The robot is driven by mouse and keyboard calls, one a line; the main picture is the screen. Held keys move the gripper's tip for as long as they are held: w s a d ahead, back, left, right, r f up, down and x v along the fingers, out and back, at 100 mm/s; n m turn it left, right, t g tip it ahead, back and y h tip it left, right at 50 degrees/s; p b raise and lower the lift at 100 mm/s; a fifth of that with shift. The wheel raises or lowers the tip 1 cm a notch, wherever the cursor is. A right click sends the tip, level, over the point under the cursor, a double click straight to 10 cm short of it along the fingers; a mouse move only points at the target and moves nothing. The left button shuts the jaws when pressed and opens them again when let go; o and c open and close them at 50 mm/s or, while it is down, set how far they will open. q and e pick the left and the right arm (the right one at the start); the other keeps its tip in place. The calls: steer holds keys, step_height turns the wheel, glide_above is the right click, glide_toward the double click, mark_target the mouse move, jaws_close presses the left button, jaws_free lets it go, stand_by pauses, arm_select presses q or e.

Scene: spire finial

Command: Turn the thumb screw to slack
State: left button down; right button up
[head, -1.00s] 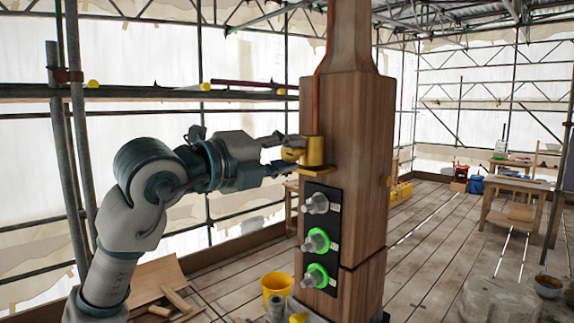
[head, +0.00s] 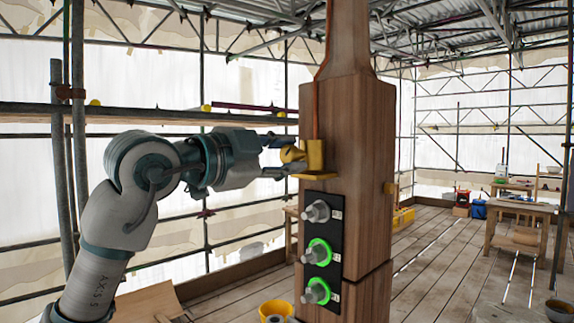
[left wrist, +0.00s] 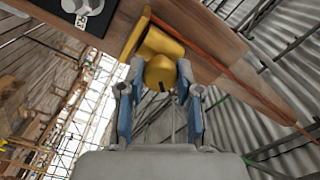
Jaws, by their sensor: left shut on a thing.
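The yellow thumb screw (head: 291,154) sticks out to the left from a yellow bracket (head: 315,157) on the wooden post (head: 347,130). My left gripper (head: 285,157) reaches it from the left and is shut on its knob. In the left wrist view the screw's rounded head (left wrist: 163,73) sits between the two blue-padded fingers (left wrist: 160,88), with a dark slot mark on its end. The yellow bracket (left wrist: 155,42) shows behind it against the wood. My right gripper is not in view.
A black panel (head: 321,238) with several knobs, two ringed in green light, is on the post below the bracket. A yellow bucket (head: 275,311) stands on the plank floor. Scaffold poles (head: 70,150) rise at the left. A wooden table (head: 525,212) stands at the right.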

arm_select(q)
steer(key=n, duration=0.2)
steer(key=n+b, duration=0.2)
steer(key=n, duration=0.1)
steer(key=shift+w+d+f+n, duration=0.1)
steer(key=shift+w+f+n, duration=0.1)
steer(key=shift+f+n, duration=0.15)
steer(key=shift+n+b, duration=0.55)
steer(key=shift+n, duration=1.1)
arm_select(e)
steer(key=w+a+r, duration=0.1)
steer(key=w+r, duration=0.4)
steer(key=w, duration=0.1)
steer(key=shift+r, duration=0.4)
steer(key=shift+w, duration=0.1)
arm_select(q)
steer(key=c, duration=0.8)
jaws_free()
steer(key=shift+r, duration=0.1)
steer(key=shift+s+r, duration=0.1)
